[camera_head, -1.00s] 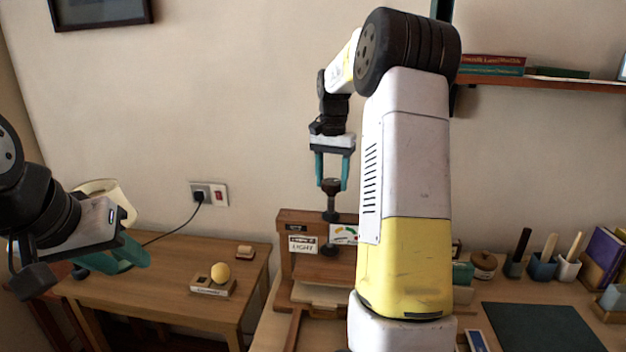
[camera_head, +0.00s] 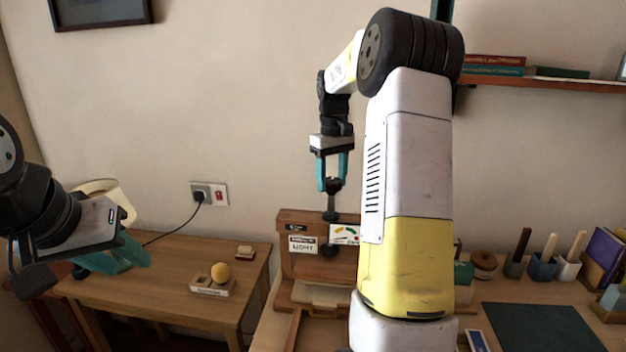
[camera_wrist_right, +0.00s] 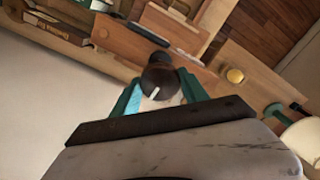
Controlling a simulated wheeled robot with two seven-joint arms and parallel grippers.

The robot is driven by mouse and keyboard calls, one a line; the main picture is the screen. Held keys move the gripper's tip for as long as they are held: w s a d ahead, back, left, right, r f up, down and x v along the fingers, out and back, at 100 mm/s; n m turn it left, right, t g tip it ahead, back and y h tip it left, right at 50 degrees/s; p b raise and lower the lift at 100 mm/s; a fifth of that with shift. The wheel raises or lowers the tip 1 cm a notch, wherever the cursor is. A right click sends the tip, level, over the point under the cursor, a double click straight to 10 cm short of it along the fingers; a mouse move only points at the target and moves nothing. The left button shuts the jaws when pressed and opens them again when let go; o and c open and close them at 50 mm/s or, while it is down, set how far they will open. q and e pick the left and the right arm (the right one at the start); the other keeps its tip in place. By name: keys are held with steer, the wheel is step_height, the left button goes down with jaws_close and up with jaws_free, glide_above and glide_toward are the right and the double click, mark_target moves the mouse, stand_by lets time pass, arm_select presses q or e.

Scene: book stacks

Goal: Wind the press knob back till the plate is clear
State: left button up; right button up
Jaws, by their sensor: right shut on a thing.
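The wooden press (camera_head: 287,262) stands at the left end of the right-hand desk, with a dark screw through its top beam. The dark press knob (camera_head: 333,186) sits on top of the screw, and a dark round foot (camera_head: 329,252) shows below the beam. A pale flat board (camera_head: 322,294) lies under the foot; its contact with the foot is unclear. My right gripper (camera_head: 333,182) points down, shut on the knob, which also shows between the teal fingers in the right wrist view (camera_wrist_right: 160,80). My left gripper (camera_head: 122,257) hangs over the left table, its finger gap unclear.
My right arm hides part of the press and desk. A dark mat (camera_head: 540,328), brush pots and books occupy the desk's right side.

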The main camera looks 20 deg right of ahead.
mark_target(332, 180)
steer(key=n, duration=0.4)
steer(key=shift+s+f+n, duration=0.1)
steer(key=shift+f+n, duration=0.15)
steer(key=shift+n, duration=2.65)
steer(key=o, duration=1.4)
steer(key=shift+r, duration=0.1)
steer(key=shift+r, duration=3.9)
